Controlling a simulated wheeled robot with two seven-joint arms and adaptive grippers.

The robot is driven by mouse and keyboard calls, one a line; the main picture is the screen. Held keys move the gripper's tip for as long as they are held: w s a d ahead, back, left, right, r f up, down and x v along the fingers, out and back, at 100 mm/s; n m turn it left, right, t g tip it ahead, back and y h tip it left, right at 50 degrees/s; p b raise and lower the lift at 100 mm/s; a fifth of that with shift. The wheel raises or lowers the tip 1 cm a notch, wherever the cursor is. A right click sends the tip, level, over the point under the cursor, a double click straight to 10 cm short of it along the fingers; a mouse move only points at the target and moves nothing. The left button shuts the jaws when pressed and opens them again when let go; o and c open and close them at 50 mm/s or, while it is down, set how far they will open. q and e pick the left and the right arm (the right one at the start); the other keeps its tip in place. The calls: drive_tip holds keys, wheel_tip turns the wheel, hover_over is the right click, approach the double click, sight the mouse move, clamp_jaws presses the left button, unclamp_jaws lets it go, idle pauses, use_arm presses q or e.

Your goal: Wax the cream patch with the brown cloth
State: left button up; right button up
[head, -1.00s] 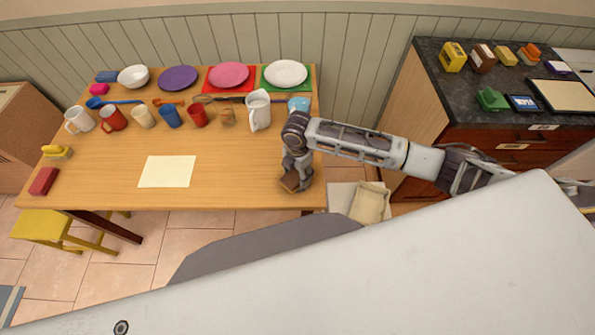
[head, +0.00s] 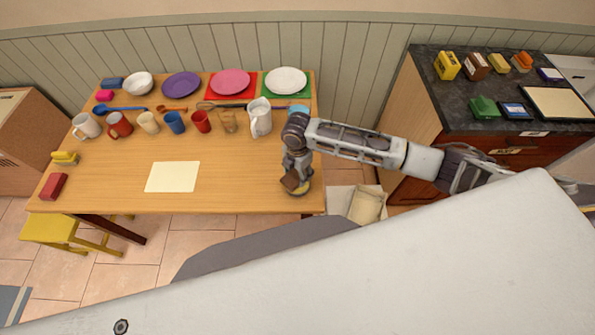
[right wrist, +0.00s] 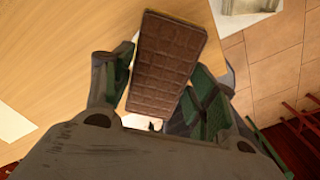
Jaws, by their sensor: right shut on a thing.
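The cream patch (head: 172,177) is a flat pale rectangle on the wooden table, left of my right gripper. A whitish corner, probably of it, shows at the left edge of the right wrist view (right wrist: 12,124). My right gripper (head: 297,181) is at the table's right side, pointing down. Whether the cloth touches the table is unclear. My left gripper is not in view.
A small yellow thing (head: 301,191) shows just under my right gripper. Several cups and a white jug (head: 259,117) stand in a row behind, with plates farther back. A red block (head: 54,186) lies at the left edge. The table around the patch is clear.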

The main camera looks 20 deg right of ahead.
drive_tip(key=shift+r+p, duration=1.15)
drive_tip(key=shift+r, duration=0.3)
